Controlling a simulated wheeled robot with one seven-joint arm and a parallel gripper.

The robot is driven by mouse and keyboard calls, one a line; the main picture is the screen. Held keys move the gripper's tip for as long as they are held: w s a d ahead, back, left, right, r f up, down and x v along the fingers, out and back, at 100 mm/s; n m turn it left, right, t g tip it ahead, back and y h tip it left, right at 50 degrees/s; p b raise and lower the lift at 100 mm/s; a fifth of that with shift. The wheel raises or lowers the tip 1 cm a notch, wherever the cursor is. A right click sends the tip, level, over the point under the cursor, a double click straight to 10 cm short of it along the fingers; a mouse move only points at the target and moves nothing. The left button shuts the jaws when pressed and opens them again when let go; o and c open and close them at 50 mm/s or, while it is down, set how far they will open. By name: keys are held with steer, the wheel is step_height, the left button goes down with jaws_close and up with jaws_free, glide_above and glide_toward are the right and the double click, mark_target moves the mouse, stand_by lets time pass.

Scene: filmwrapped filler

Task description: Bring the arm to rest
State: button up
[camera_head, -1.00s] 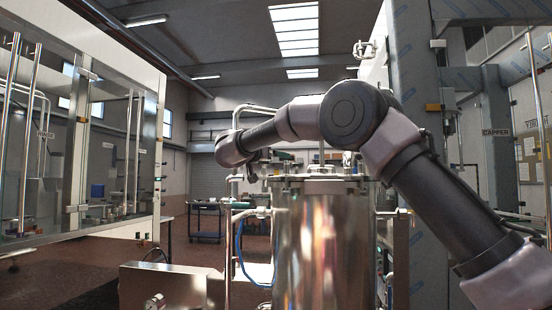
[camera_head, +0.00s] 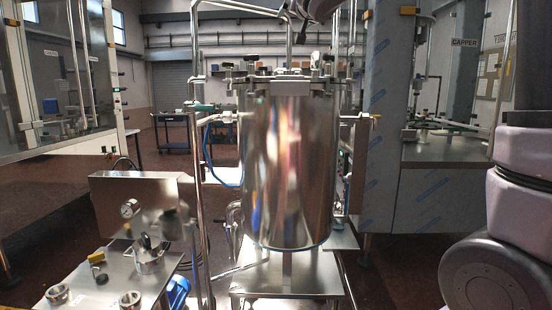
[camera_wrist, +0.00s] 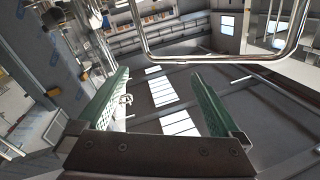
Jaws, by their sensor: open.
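My gripper (camera_wrist: 160,105) shows in the wrist view with its two green-padded fingers spread apart and nothing between them. Beyond the fingers the wrist view shows the ceiling with bright skylights. In the head view my arm (camera_head: 490,272) shows at the lower right edge, and part of it hangs at the top edge; the gripper itself is out of that view.
A steel tank (camera_head: 288,170) stands upright in the middle on a steel stand (camera_head: 290,280). A steel bench (camera_head: 75,285) with small fittings is at lower left. The capper cabinet (camera_head: 415,205) is at right. A bent pipe (camera_wrist: 225,58) crosses close beyond the fingers.

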steer(key=s+d+f+m+g, duration=0.1)
steer(key=s+d+f+g, duration=0.2)
steer(key=s+d+f, duration=0.3)
steer(key=s+d+f+g, duration=0.4)
steer(key=s+d+f, duration=0.2)
steer(key=s+f, duration=0.7)
steer(key=s+d+f+m+g+h, duration=0.1)
steer(key=s+d+f+g, duration=0.3)
steer(key=s, duration=1.1)
steer(key=d+f, duration=0.3)
steer(key=f, duration=0.2)
steer(key=shift+s+f+m, duration=0.3)
steer(key=shift+s+f, duration=0.05)
steer(key=shift+s, duration=0.05)
